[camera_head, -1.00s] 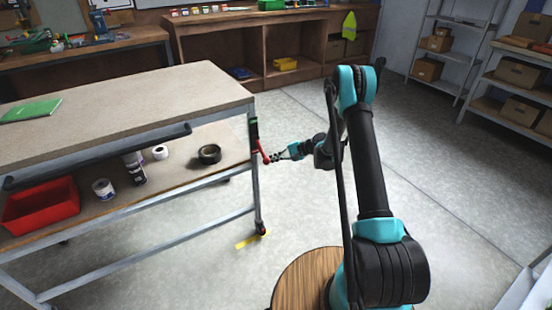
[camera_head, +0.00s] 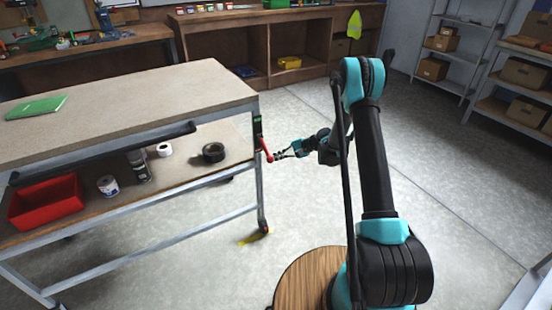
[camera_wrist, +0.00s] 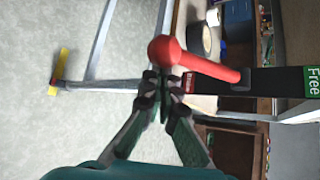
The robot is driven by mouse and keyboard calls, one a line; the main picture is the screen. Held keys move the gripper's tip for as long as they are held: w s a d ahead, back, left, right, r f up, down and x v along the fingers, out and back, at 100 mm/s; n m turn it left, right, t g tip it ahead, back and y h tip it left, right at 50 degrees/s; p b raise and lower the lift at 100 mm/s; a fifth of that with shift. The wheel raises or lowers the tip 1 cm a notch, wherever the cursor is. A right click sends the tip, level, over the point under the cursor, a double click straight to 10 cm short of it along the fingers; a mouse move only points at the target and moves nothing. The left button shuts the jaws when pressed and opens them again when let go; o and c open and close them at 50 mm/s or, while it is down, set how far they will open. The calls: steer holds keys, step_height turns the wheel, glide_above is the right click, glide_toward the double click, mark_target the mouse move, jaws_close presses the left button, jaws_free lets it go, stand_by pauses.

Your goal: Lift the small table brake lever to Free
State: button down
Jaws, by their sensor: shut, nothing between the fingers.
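The small table (camera_head: 130,95) stands at the left, with a red brake lever (camera_head: 266,151) at its right front corner. In the head view the lever slants down and right, with its knob end low. In the wrist view the red ball knob (camera_wrist: 165,51) and shaft lie across the picture. The black lever plate (camera_wrist: 262,82) carries a green "Free" label (camera_wrist: 312,80) at one end and a red label (camera_wrist: 188,83) near the knob. My gripper (camera_head: 279,155) is shut and empty. In the wrist view its fingertips (camera_wrist: 161,82) are right by the knob; whether they touch it is unclear.
The floor right of the table is open. Shelves with boxes (camera_head: 520,104) stand at far right.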

steer(key=shift+s+r, duration=0.1)
step_height(320, 180, up, 13)
steer(key=m+g+h, duration=0.1)
steer(key=shift+m+g+h, duration=0.3)
steer(key=shift+g+h, duration=0.1)
stand_by(0.7)
steer(key=shift+s, duration=0.1)
stand_by(0.4)
steer(key=shift+d, duration=0.1)
step_height(320, 180, down, 3)
steer(key=d, duration=0.3)
steer(key=w+d+r, duration=0.3)
steer(key=w+r, duration=0.3)
steer(key=shift+d+r, duration=0.3)
